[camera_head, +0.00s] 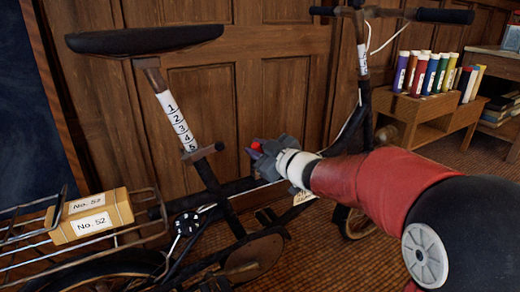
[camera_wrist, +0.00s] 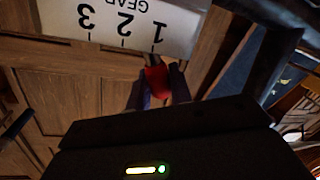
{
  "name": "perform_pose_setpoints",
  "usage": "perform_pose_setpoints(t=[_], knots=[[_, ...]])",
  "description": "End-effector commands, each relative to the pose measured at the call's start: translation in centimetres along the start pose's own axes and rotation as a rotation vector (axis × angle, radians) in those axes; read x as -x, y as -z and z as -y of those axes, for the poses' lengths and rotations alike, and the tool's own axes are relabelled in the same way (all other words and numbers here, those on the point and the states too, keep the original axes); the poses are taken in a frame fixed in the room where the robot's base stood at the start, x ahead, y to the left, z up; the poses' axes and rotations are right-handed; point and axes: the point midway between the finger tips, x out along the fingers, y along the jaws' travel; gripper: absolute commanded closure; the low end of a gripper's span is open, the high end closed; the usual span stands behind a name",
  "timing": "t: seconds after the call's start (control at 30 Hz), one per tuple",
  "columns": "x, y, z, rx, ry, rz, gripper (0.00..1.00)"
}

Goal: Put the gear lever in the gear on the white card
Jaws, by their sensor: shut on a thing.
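The gear lever's red knob (camera_wrist: 156,80) sits between my gripper's (camera_wrist: 152,92) two fingers, which are shut on it. Beside it is a white gear plate (camera_wrist: 125,22), seen upside down, marked GEAR with 1, 2 and 3. The knob is in line with the 1 mark. In the head view my gripper (camera_head: 256,151) is by the bicycle's frame, with a bit of the red knob showing. A small pale card (camera_head: 304,198) hangs below my gripper, partly hidden; I cannot read its number.
The bicycle's saddle (camera_head: 145,39) and handlebar (camera_head: 440,15) rise on either side of my arm. A yellow box (camera_head: 92,215) marked No. 52 lies on the rear rack. A panelled wall (camera_head: 275,90) stands close behind. A wooden shelf (camera_head: 425,110) with several coloured tubes is at right.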

Motion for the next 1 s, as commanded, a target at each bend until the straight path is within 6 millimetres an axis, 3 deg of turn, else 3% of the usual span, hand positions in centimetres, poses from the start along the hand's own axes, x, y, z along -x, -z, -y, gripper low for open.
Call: perform_pose_setpoints(t=[0.07,0.1,0.23,0.57,1.0], knots=[[0.0,0.0,0.0,-0.001,0.001,0.0,1.0],[0.0,0.0,0.0,-0.002,0.001,0.0,0.76],[0.0,0.0,0.0,-0.002,0.0,0.0,0.59],[0.4,0.0,-0.1,-0.003,-0.001,0.0,0.59],[6.9,0.0,-0.1,-0.002,-0.002,0.001,0.59]])
